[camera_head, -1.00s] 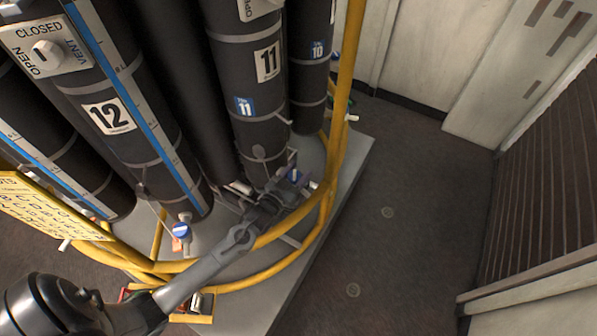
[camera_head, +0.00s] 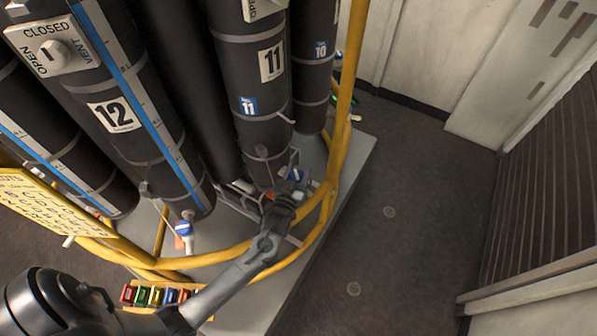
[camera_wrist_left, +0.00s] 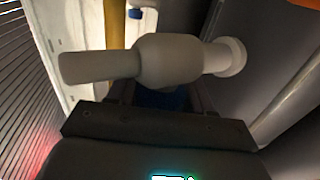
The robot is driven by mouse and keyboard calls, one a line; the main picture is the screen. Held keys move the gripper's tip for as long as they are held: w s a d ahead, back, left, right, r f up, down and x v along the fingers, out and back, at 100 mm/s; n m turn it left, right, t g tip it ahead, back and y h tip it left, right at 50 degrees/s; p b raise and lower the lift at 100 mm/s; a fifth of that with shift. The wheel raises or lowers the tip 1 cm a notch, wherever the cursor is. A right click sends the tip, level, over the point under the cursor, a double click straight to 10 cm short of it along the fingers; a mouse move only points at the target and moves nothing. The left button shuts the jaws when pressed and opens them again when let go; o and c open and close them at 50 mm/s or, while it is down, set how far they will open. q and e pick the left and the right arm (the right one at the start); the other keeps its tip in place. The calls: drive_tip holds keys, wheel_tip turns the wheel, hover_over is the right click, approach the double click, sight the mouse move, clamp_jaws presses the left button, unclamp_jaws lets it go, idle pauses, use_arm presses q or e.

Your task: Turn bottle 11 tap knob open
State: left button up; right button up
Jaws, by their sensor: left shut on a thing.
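Bottle 11 (camera_head: 262,105) is a tall dark cylinder with a white "11" plate and a blue "11" label. Its tap is low at the bottle's foot, with a blue knob (camera_head: 296,174) partly hidden by my left gripper (camera_head: 288,190). In the left wrist view the grey tap body (camera_wrist_left: 165,58) lies across the picture. The dark blue knob (camera_wrist_left: 160,98) shows just below it, between the jaws and mostly hidden. My left gripper is shut on this knob. How far the knob is turned cannot be told. My right gripper is not in view.
A yellow rail (camera_head: 328,215) curves around the bottles' base, close to my left arm. Bottle 12 (camera_head: 125,120) stands to the left with its own blue tap knob (camera_head: 183,228). Bottle 10 (camera_head: 313,75) is behind at right. The floor (camera_head: 410,200) on the right is clear.

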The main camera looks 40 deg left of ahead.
use_arm(q)
drive_tip(key=o, duration=1)
drive_tip(key=shift+c, duration=0.2)
drive_tip(key=shift+s, duration=0.1)
drive_tip(key=b+v, duration=0.1)
drive_tip(key=v, duration=0.9)
drive_tip(key=shift+s, duration=0.3)
drive_tip(key=shift+d, duration=0.1)
